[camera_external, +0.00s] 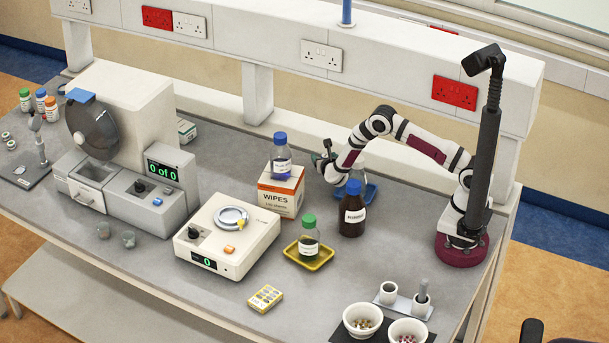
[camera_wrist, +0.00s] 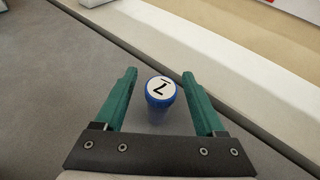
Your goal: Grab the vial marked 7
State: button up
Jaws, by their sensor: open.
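A vial with a blue cap (camera_wrist: 160,90) shows in the wrist view, with a 7 and a short bar on its white top. Its clear body is partly visible below the cap. My gripper (camera_wrist: 160,75) is open, with one green finger on each side of the vial and a gap on both sides. In the external view my gripper (camera_external: 322,157) is at the back of the bench, right of the wipes box. I cannot make out the marked vial there.
The wipes box (camera_external: 280,194) carries a blue-capped bottle (camera_external: 282,163) close left of my gripper. A brown bottle (camera_external: 352,214) stands in front of my arm, near a blue tray (camera_external: 371,191). The wall ledge (camera_wrist: 225,60) runs behind the vial.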

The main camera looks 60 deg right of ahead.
jog(key=shift+w+d+f, duration=0.2)
jog(key=shift+w+d, duration=0.05)
jog(key=shift+d, duration=0.15)
grip_shut()
